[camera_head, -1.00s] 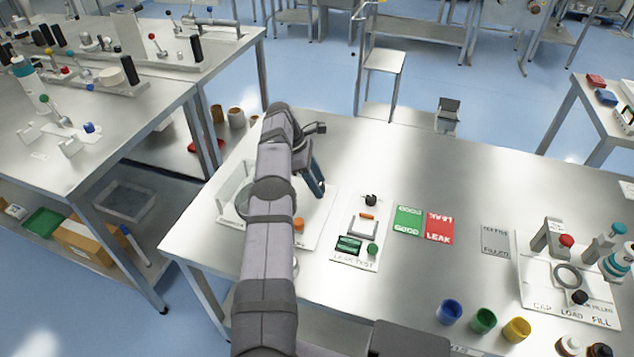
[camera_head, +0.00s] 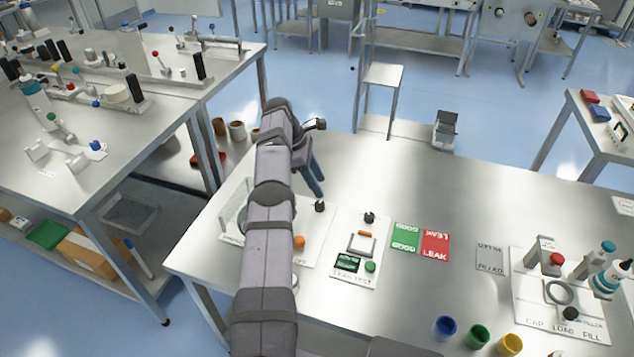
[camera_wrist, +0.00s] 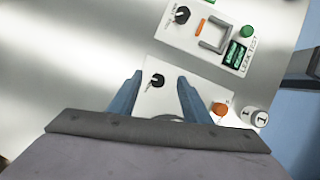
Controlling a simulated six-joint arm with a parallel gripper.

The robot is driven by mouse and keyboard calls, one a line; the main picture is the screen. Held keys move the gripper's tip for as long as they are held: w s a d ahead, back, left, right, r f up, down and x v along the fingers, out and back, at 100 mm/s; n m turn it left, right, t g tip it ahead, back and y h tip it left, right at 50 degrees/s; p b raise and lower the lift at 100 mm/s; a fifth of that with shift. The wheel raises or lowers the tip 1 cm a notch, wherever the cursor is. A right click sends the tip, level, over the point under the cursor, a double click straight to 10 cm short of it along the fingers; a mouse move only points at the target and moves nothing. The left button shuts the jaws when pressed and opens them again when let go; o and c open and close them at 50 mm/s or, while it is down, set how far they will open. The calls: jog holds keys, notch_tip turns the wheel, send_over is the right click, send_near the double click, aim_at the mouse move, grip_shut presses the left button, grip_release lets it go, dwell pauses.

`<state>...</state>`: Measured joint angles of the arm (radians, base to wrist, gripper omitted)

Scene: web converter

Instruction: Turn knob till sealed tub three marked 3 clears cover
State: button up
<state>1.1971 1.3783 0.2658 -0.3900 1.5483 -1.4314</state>
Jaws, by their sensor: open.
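A black knob (camera_head: 319,207) stands on a white plate (camera_head: 322,228) left of the leak tester. In the wrist view the knob (camera_wrist: 157,80) shows between my two open fingers, apart from both. My gripper (camera_head: 316,184) hangs above and slightly behind it in the head view; it is open and empty in the wrist view (camera_wrist: 158,85). A clear cover (camera_head: 236,215) shows left of my arm. A white tub marked 1 (camera_wrist: 260,118) lies beside the orange button (camera_wrist: 220,108). My arm hides much of the plate, and I cannot make out a tub marked 3.
The leak tester (camera_head: 356,262) with its own black knob (camera_head: 369,217) stands close on the right. Blue, green and yellow cups (camera_head: 510,344) stand at the front edge. The table behind the mats is clear.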

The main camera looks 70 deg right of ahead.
jog(key=shift+r+p, duration=0.45)
jog(key=shift+r, duration=0.4)
jog(key=shift+f, duration=0.15)
notch_tip(320, 180, up, 6)
jog(key=w+h+b, duration=0.1)
jog(key=b, duration=0.5)
notch_tip(320, 180, down, 9)
jog(key=a+n+t+h, duration=0.1)
jog(key=a+n, duration=0.1)
jog(key=n, duration=0.4)
jog(key=shift+w+a, duration=0.15)
jog(key=shift+w, duration=0.25)
